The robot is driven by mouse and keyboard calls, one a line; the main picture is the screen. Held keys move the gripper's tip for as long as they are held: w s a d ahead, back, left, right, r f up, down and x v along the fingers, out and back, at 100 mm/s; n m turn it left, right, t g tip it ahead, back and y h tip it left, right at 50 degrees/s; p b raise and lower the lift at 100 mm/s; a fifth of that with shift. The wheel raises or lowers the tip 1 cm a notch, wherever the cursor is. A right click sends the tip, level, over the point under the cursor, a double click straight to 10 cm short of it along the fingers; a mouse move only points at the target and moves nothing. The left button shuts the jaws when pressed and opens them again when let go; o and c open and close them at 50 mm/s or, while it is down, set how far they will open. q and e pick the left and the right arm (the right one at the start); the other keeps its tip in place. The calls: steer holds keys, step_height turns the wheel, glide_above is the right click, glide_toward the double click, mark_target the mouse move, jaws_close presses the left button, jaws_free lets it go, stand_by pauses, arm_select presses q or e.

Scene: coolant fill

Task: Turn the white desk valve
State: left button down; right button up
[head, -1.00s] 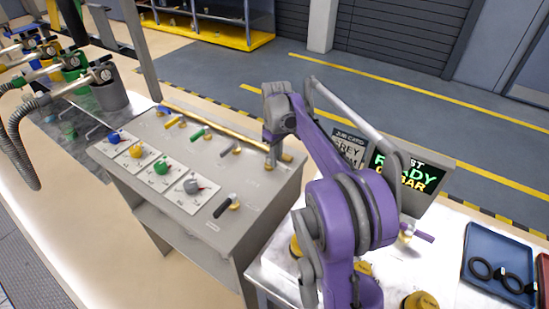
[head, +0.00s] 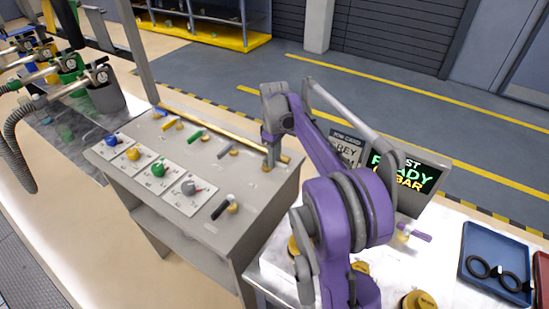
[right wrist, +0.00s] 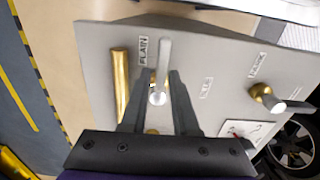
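In the right wrist view, a pale grey-white valve lever (right wrist: 164,50) sits on the desk panel beside a label that reads PLAIN. I take it to be the white desk valve. My right gripper (right wrist: 158,78) is open, with one dark finger on each side of the lever near its round hub. Gaps show between the fingers and the lever. In the head view my right gripper (head: 271,150) points down over the right back end of the sloped desk (head: 225,165), and hides most of this valve. My left gripper is not in view.
The desk also carries a black lever (head: 221,206), a grey knob (head: 188,187), and several coloured knobs and levers. A brass rail (head: 215,127) runs along its back edge. A blue tray (head: 495,262) lies right.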

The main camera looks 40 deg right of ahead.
steer(key=shift+o, duration=1)
step_height(320, 180, up, 11)
steer(key=shift+p, duration=0.4)
steer(key=shift+s+f, duration=0.1)
steer(key=shift+f, duration=0.1)
